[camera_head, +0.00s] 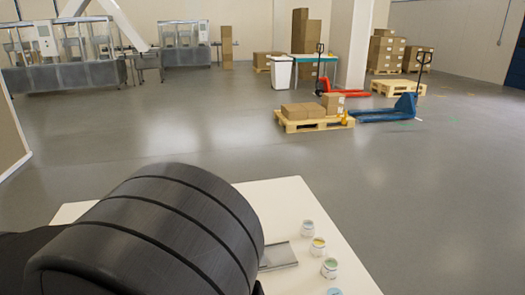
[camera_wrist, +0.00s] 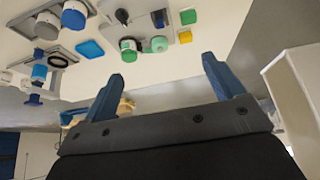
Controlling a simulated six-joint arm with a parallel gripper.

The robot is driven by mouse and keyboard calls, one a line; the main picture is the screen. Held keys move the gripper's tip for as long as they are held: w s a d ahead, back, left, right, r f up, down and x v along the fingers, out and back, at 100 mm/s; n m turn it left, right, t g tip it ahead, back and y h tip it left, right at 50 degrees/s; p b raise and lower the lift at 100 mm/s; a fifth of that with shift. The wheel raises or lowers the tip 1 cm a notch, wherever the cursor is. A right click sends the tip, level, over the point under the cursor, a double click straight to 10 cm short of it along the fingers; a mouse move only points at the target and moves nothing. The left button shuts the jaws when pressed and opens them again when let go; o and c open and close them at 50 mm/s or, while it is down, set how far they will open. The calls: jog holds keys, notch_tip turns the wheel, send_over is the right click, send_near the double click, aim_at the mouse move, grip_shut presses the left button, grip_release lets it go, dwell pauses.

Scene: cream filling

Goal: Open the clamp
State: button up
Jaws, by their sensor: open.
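My gripper (camera_wrist: 163,68) shows in the wrist view with two blue fingers spread wide apart and nothing between them. Beyond the fingertips is a white tabletop (camera_wrist: 105,68) with small fixtures on it. One is a light grey plate (camera_wrist: 146,33) with a black knob-like part (camera_wrist: 122,17), a green-and-white round part (camera_wrist: 129,50) and a blue-green round part (camera_wrist: 156,45). At the left is a grey holder (camera_wrist: 66,62) with blue, white and black round parts. I cannot tell which part is the clamp. The fingers appear apart from all of these.
In the head view, several small jars (camera_head: 318,246) stand along the right of the white table (camera_head: 275,205), beside a grey metal plate (camera_head: 280,257). My dark arm hides the table's left part. Pallets with boxes (camera_head: 312,112) and pallet jacks (camera_head: 390,108) stand far off on open floor.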

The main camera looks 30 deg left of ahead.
jog(key=c, duration=1.1)
jog(key=shift+f, duration=0.1)
jog(key=c, duration=0.3)
jog(key=shift+f+n, duration=0.3)
jog(key=shift+n, duration=0.1)
jog(key=c, duration=0.4)
jog(key=f+n+t, duration=0.1)
jog(key=f+n, duration=0.1)
jog(key=f+n+t, duration=0.1)
jog(key=f+n, duration=0.1)
jog(key=n, duration=0.1)
jog(key=d+f+n, duration=0.1)
jog(key=n, duration=0.1)
jog(key=shift+d+f+n+t, duration=0.1)
jog(key=shift+f+n+t, duration=0.2)
jog(key=shift+f+t, duration=0.1)
jog(key=s+d+f+n+t+y, duration=0.1)
jog(key=f+n+y, duration=0.1)
jog(key=n, duration=0.7)
jog(key=s+d+f+n+t+y, duration=0.1)
jog(key=s+f+n+y, duration=0.1)
jog(key=f+n, duration=0.3)
jog(key=s+d+f+n+t+y, duration=0.1)
jog(key=f+n, duration=0.3)
jog(key=n, duration=0.9)
jog(key=shift+s+f+n+t+y, duration=0.2)
jog(key=shift+s+n+t+y, duration=0.15)
jog(key=shift+y, duration=0.35)
